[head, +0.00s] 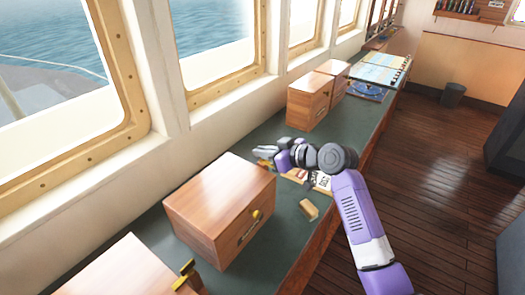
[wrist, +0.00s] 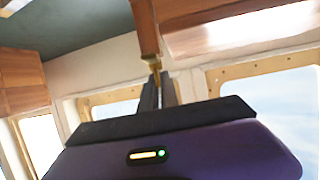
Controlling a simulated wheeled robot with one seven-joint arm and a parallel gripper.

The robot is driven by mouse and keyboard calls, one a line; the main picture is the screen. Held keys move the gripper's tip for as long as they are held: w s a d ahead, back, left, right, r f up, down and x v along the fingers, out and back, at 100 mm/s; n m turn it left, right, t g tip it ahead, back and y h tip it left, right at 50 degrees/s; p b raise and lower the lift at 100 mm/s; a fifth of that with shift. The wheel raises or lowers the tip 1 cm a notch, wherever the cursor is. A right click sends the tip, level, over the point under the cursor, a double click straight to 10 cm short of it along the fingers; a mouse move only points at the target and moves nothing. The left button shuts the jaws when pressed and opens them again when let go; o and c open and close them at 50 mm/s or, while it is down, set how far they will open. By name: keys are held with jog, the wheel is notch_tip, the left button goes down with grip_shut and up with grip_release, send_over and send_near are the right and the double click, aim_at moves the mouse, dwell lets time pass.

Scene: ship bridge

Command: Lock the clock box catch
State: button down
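A wooden box (head: 218,198) with a brass knob (head: 256,214) and a slot on its front stands on the green counter. My gripper (head: 262,154) is over the counter just beyond this box's far end, with a small brass piece (head: 263,163) at its tips. In the wrist view, a brass catch (wrist: 155,66) hangs from the edge of a wooden box (wrist: 146,28), right at the tips of my two dark fingers (wrist: 159,85). The fingers are close together. I cannot tell whether they grip the catch or only stand beside it. Which box is the clock box is not marked.
Another wooden box (head: 125,270) with brass fittings is at the near left. More wooden boxes (head: 309,101) stand farther along the counter (head: 285,235). A small tan block (head: 309,209) and a printed card (head: 322,181) lie near my arm.

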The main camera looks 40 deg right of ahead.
jog(key=m+h, duration=0.2)
jog(key=m+h+p, duration=0.1)
jog(key=h, duration=0.1)
jog(key=shift+a+m, duration=0.2)
jog(key=shift+m, duration=0.2)
jog(key=m+h, duration=0.4)
jog(key=h, duration=0.1)
jog(key=shift+f+g+b, duration=0.1)
jog(key=shift+g+b, duration=0.25)
jog(key=shift+g, duration=0.05)
jog(key=m+g+h+b, duration=0.3)
jog(key=m+h+b, duration=0.1)
jog(key=b, duration=0.1)
jog(key=shift+w+f+m, duration=0.1)
jog(key=shift+f+m, duration=0.05)
jog(key=shift+m, duration=0.25)
jog(key=m+g+h+b, duration=0.2)
jog(key=m+g+b, duration=0.1)
jog(key=b, duration=0.1)
jog(key=shift+d+g+h, duration=0.1)
jog(key=shift+g+h, duration=0.2)
jog(key=shift+g, duration=0.1)
jog(key=shift+m+g+b, duration=0.5)
jog(key=shift+m+b, duration=0.1)
jog(key=shift+m, duration=0.1)
jog(key=shift+d+r, duration=0.1)
jog(key=shift+r, duration=0.1)
jog(key=c, duration=1.6)
grip_release()
jog(key=shift+r, duration=0.1)
